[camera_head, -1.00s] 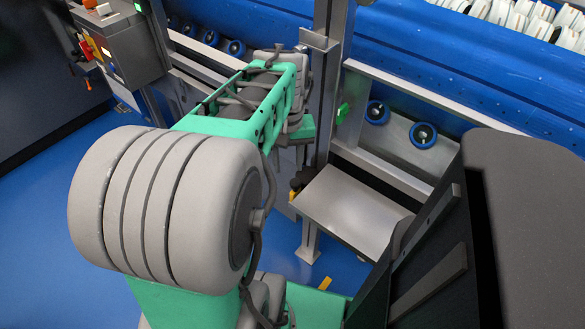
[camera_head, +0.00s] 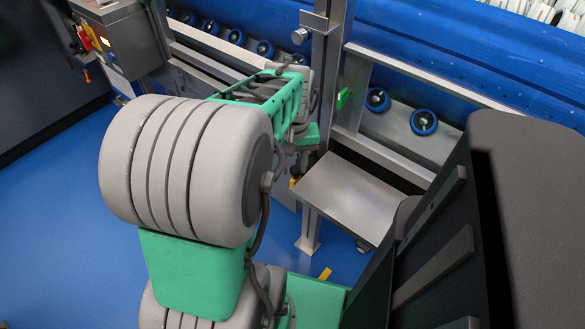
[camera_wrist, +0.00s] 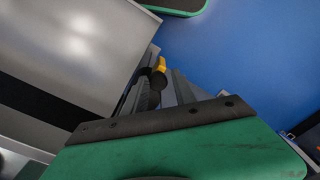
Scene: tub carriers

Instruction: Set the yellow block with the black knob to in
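In the wrist view the yellow block (camera_wrist: 160,65) is a small patch just past my fingers. A dark knob-like piece (camera_wrist: 155,82) shows below it. My gripper (camera_wrist: 160,88) shows as a green body with a dark front edge and two grey fingers, set apart with the dark piece seen between them. Whether the fingers touch it cannot be told. In the head view a small yellow and black part (camera_head: 294,180) sits at the left corner of the metal plate, beside the post. My fingers are hidden there behind my arm.
A flat metal plate (camera_head: 350,197) juts out beside an upright post (camera_head: 322,90). Behind are a blue conveyor wall (camera_head: 440,50) and blue-rimmed rollers (camera_head: 423,122). A control box (camera_head: 122,38) stands at the upper left. Blue floor (camera_head: 60,190) is clear at left.

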